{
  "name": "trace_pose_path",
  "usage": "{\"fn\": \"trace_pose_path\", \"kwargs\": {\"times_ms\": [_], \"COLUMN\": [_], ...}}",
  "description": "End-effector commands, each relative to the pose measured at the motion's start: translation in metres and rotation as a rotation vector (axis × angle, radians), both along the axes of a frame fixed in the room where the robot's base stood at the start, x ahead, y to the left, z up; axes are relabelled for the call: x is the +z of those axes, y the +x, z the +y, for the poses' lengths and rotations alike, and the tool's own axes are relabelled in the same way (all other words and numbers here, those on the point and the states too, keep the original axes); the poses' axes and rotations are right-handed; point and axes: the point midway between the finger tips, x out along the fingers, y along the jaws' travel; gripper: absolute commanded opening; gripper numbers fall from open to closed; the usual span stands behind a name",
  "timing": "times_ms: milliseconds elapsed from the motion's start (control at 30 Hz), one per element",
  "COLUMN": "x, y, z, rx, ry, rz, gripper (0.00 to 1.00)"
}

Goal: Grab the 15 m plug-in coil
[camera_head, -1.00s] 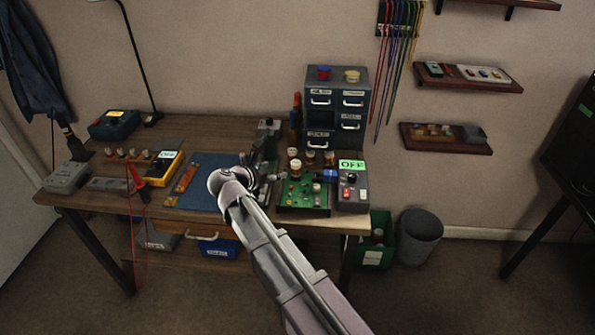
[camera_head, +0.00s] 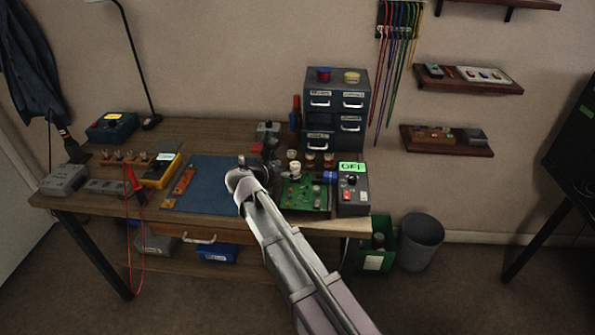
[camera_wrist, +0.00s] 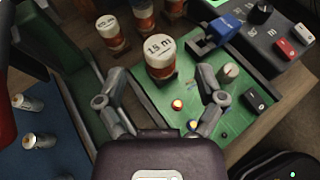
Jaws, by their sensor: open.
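The 15 m plug-in coil (camera_wrist: 160,55) is a white-topped, orange-brown cylinder marked "15 m" in the wrist view. It stands upright at the back-left of the green circuit board (camera_wrist: 238,128). In the head view the coil (camera_head: 295,168) shows small beside my arm. My gripper (camera_wrist: 160,100) is open and empty in the wrist view. Its two fingers are spread to the left and right, below the coil in the picture and apart from it. In the head view my wrist hides most of the fingers.
Several similar coils stand behind, one of them the left coil (camera_wrist: 110,30). A blue part (camera_wrist: 215,32) and a grey switch box (camera_head: 353,195) are close on the right. A dark green block (camera_wrist: 50,45) and blue mat (camera_head: 212,195) lie left. A drawer cabinet (camera_head: 320,90) stands behind.

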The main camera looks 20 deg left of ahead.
Motion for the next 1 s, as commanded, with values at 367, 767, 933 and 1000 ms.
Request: {"fn": "trace_pose_path", "kwargs": {"times_ms": [367,767,933,1000], "x": [-0.015,-0.014,-0.013,-0.013], "y": [0.033,0.031,0.027,0.026], "z": [-0.012,-0.015,-0.017,-0.018], "rx": [0.002,0.003,0.003,0.003], "ry": [0.0,0.002,0.003,0.005], "rz": [0.0,-0.005,-0.01,-0.01], "gripper": [0.88,0.88,0.88,0.79]}}
